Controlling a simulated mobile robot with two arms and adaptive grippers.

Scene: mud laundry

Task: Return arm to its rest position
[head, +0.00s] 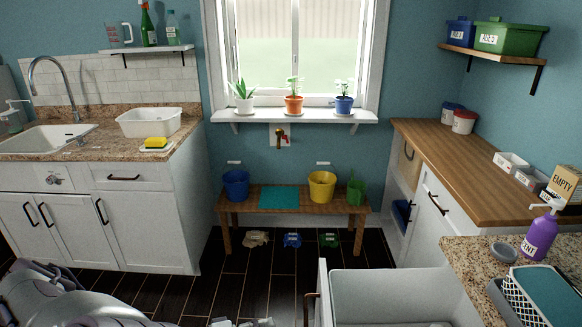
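My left arm comes in from the lower left in the head view. Its grey links lie low in front of the white sink cabinet (120,215). A small part of what looks like my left gripper (242,322) shows at the bottom edge, left of an open white drawer (390,290). The rest of it is cut off, so I cannot tell whether its fingers are open or shut or hold anything. My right arm and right gripper are not in view.
The open drawer juts out at the bottom centre-right. A granite counter (470,255) at right holds a purple bottle (540,232) and a basket with a teal top (548,295). A wooden bench (290,205) with buckets stands under the window.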

